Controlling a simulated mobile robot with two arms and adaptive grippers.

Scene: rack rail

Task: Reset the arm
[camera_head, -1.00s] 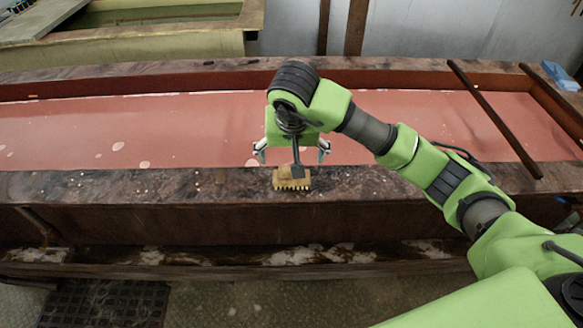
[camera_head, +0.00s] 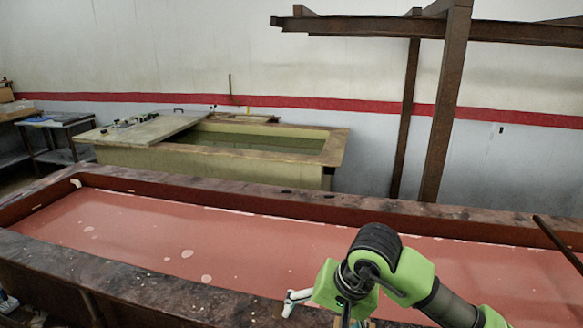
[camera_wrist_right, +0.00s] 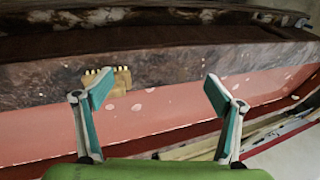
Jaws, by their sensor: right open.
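My right arm enters the head view from the lower right. Its green wrist bends down over the near rim of a long tank, and one pale finger shows while the rest of the right gripper is cut off by the bottom edge. In the right wrist view the right gripper (camera_wrist_right: 157,92) is open and empty, its two teal-lined fingers wide apart. A small yellow-brown block with a toothed edge (camera_wrist_right: 115,82), like a brush, lies on the tank's rim beyond the left finger, apart from it. My left gripper is not in view.
The long tank (camera_head: 150,283) with reddish liquid (camera_head: 130,235) spans the foreground. A dark bar (camera_head: 556,243) lies across its right end. Behind stand a yellowish tank (camera_head: 250,170) with a lid (camera_head: 145,130), a rusty post (camera_head: 446,105) with beams, and a table (camera_head: 62,135).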

